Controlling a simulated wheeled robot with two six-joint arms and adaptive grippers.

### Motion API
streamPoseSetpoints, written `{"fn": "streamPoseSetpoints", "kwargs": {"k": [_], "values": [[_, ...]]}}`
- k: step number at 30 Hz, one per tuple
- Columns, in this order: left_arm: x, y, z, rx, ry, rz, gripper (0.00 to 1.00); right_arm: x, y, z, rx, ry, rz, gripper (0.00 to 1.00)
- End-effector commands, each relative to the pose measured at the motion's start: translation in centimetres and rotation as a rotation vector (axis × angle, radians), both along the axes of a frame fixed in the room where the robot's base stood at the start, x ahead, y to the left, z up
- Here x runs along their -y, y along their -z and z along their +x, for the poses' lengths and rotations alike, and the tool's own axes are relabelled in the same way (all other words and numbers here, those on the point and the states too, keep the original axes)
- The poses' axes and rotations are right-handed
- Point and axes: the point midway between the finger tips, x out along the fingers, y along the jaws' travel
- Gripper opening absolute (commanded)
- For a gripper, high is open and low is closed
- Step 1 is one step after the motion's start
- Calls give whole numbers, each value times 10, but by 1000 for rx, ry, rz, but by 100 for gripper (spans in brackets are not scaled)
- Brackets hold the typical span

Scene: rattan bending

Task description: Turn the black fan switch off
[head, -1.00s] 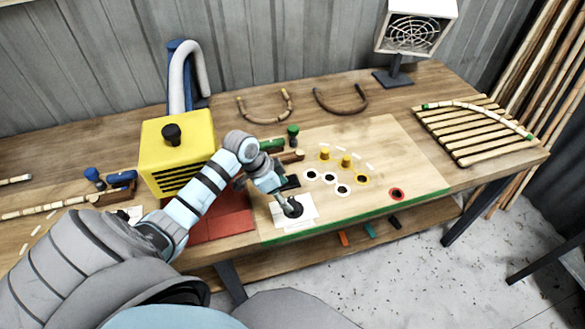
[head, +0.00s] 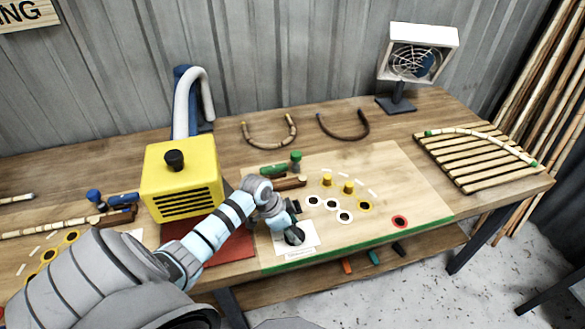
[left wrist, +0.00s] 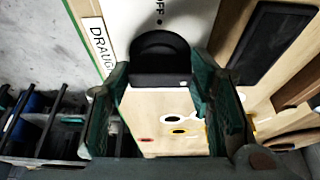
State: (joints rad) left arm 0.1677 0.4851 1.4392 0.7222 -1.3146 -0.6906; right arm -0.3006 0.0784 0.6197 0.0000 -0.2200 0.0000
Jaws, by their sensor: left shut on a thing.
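The black fan switch (head: 295,236) is a round dark knob on a white plate (head: 304,247) near the front edge of the light wooden board. In the left wrist view the knob (left wrist: 160,60) sits between the two green fingers, with "OFF" lettering on the plate above it. My left gripper (head: 289,218) is at the plate and shut on the knob; the arm and fingers partly cover it in the head view. The left gripper (left wrist: 160,80) also shows from the wrist. The fan (head: 416,62) stands at the back right in a white box. My right gripper is out of view.
A yellow machine (head: 181,178) stands left of the arm on a red mat. Yellow pegs (head: 348,187) and ringed holes lie right of the gripper. Two curved rattan pieces (head: 270,130) lie behind. A slatted rack (head: 474,158) is at the right.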

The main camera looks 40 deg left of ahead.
Motion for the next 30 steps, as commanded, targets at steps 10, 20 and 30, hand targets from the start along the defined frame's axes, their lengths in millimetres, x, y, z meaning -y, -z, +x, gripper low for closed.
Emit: {"fn": "streamPoseSetpoints", "kwargs": {"k": [10,20,30], "values": [[4,1,0,0,-97,-7,20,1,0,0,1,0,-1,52],[6,0,0,1,-362,-9,20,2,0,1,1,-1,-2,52],[7,0,0,4,-686,-8,20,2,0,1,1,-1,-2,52]]}}
